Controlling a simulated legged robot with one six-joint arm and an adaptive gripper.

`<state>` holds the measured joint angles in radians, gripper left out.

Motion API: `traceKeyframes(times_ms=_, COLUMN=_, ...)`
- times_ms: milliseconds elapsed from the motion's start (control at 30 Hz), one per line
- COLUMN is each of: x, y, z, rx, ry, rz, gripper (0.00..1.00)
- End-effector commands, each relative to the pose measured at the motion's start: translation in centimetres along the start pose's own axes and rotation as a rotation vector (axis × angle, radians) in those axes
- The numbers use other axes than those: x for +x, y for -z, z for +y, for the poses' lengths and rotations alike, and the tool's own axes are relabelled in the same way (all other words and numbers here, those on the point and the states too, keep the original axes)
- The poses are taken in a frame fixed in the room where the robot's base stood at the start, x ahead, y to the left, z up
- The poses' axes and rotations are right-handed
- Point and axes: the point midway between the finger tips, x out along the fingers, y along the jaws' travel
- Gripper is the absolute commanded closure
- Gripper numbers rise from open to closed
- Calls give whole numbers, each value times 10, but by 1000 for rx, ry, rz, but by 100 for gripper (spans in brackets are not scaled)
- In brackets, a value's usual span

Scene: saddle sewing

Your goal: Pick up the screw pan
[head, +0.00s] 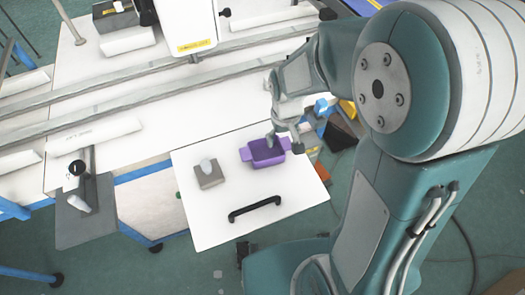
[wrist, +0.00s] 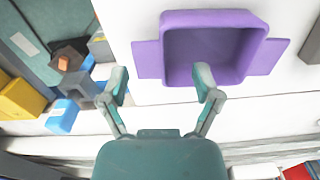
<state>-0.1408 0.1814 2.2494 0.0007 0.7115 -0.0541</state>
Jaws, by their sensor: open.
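The screw pan appears to be the purple open tray (head: 262,158) with a flat tab on each side, lying on the white board. In the wrist view the pan (wrist: 212,18) fills the upper middle and looks empty. My gripper (head: 284,141) is at the pan's far right side in the head view. It is open, with nothing between its fingers. In the wrist view my gripper (wrist: 162,84) has one finger overlapping the pan's near wall and the other just outside the left tab (wrist: 147,60). Contact with the pan cannot be told.
A grey block with a white knob (head: 209,174) stands left of the pan. A black handle (head: 255,209) is on the board's front part. Blue, yellow and dark items (wrist: 62,115) lie beyond the board's edge by my gripper. Long rails (head: 130,97) cross the table behind.

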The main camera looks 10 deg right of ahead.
Motion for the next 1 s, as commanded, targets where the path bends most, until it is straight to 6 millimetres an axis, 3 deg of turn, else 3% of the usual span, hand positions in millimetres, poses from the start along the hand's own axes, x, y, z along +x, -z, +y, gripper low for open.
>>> traceKeyframes(times_ms=133, x=20, y=0, z=3, rx=2, ry=3, rz=-2, gripper=19)
traceKeyframes(times_ms=400, x=24, y=1, z=1, rx=2, ry=1, rz=1, gripper=19)
traceKeyframes(times_ms=433, x=24, y=1, z=1, rx=2, ry=0, rz=1, gripper=23)
traceKeyframes(times_ms=467, x=24, y=1, z=1, rx=2, ry=0, rz=1, gripper=36)
traceKeyframes(times_ms=600, x=24, y=1, z=0, rx=1, ry=0, rz=1, gripper=99)
traceKeyframes(times_ms=1000, x=23, y=0, z=2, rx=2, ry=2, rz=-1, gripper=100)
